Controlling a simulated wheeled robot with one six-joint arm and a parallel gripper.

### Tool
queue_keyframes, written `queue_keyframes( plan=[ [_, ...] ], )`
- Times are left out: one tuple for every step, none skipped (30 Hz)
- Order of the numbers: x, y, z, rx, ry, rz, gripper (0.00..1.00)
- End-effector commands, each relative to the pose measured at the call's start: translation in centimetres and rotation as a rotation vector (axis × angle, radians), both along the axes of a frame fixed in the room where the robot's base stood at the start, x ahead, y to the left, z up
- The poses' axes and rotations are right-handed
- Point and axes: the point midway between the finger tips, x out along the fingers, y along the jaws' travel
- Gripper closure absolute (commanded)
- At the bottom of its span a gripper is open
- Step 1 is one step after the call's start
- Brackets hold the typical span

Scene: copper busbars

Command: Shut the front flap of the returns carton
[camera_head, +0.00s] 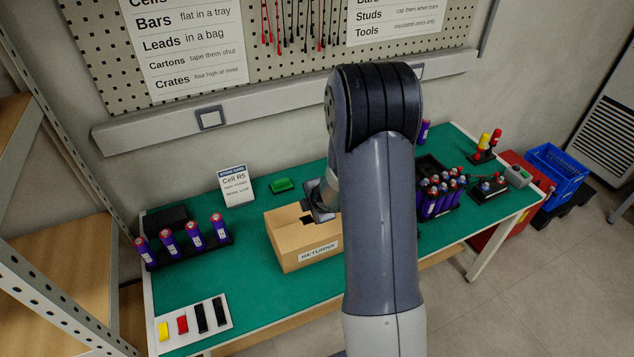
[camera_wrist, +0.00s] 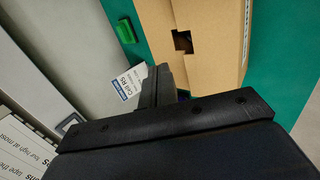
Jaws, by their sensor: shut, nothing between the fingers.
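The returns carton (camera_head: 293,251) is a brown cardboard box on the green bench mat, with its RETURNS label facing front. Its top looks largely covered by flat cardboard, with a small dark notch near my gripper. In the wrist view the carton (camera_wrist: 218,45) fills the upper middle, and the notch shows there too. I cannot tell whether the front flap lies fully flat. My gripper (camera_head: 321,214) is shut and empty, over the carton's right part in the head view. In the wrist view its fingers (camera_wrist: 163,84) are beside the notch; contact is unclear. My arm hides the carton's right end.
A rack of purple cells (camera_head: 187,254) stands left of the carton. A green block (camera_head: 283,185) and a Cell R5 card (camera_head: 238,186) are behind it. A white card with coloured strips (camera_head: 193,321) lies front left. More cells (camera_head: 438,194) stand right of my arm. The mat before the carton is clear.

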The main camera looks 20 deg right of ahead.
Motion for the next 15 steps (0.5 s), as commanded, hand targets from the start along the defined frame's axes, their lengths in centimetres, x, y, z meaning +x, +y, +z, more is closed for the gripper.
queue_keyframes(
  plan=[
    [-0.2,0.0,1.6,-0.001,-0.001,0.001,1.00],
    [-0.2,0.0,2.1,-0.001,-0.001,0.001,1.00],
    [-0.4,0.0,2.8,-0.001,-0.001,0.001,1.00],
    [-0.4,0.0,2.7,-0.001,-0.001,0.002,1.00],
    [-0.4,0.0,2.5,0.000,-0.001,0.002,1.00],
    [-0.5,0.0,2.6,0.000,-0.001,0.003,1.00],
    [-0.5,0.0,2.8,0.000,-0.001,0.003,1.00],
    [-0.5,0.0,3.0,0.001,-0.001,0.003,1.00],
    [-0.6,0.0,3.2,0.001,-0.001,0.003,1.00],
    [-0.6,0.0,3.4,0.001,-0.001,0.003,1.00],
    [-0.6,0.0,3.5,0.001,-0.001,0.003,1.00],
    [-0.7,0.0,3.7,0.000,-0.001,0.003,1.00],
    [-0.7,0.0,3.9,0.000,0.000,0.003,1.00],
    [-0.8,0.0,4.1,0.000,0.000,0.002,1.00],
    [-0.8,0.0,4.3,-0.001,-0.001,0.002,1.00]
  ],
)
